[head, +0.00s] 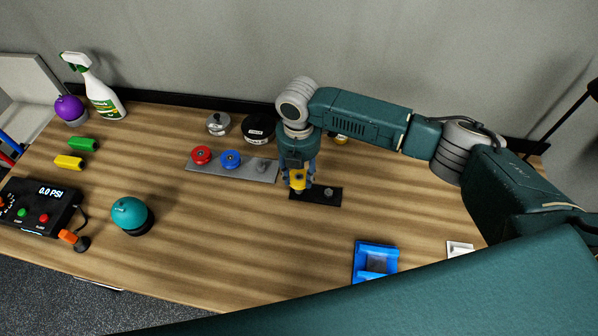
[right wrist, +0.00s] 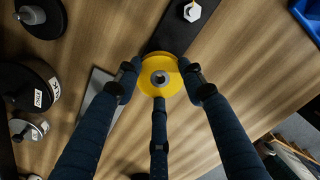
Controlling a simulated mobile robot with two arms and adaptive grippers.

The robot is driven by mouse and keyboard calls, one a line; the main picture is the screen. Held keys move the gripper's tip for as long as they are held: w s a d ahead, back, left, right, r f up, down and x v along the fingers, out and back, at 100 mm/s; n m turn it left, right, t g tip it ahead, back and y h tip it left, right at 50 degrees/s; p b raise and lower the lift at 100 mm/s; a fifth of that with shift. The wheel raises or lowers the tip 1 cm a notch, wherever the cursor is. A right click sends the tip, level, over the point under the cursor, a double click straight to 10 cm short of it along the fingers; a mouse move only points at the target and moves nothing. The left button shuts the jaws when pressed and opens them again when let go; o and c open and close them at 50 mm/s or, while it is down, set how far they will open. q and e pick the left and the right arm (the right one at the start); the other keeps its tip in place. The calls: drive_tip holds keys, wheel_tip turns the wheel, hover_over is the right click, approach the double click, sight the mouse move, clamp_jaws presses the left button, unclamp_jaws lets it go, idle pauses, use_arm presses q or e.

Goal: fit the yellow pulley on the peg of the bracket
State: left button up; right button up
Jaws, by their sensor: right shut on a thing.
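The yellow pulley (head: 298,179) is between the fingers of my right gripper (right wrist: 160,80), which is shut on it. In the right wrist view the pulley (right wrist: 152,66) lies flat to the camera, with a grey round part in its centre. It overlaps the end of a dark flat plate (right wrist: 178,32) bearing a pale hex-headed piece (right wrist: 192,11). In the head view this dark plate (head: 330,197) lies below the gripper. I cannot tell whether the pulley touches it or sits around a peg. My left gripper is not in view.
A grey plate (head: 240,175) left of the gripper carries a red wheel (head: 201,155), a blue wheel (head: 230,159) and a grey post (head: 262,165). Black weights (head: 258,128) stand behind. A blue tray (head: 374,262) is at front right. The front middle table is clear.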

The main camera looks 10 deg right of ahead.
drive_tip(key=shift+f+b, duration=0.7)
drive_tip(key=shift+f, duration=0.85)
drive_tip(key=o, duration=1.2)
wheel_tip(320, 180, up, 12)
drive_tip(key=shift+r, duration=0.1)
drive_tip(key=shift+s+a, duration=0.1)
drive_tip(key=shift+s, duration=0.05)
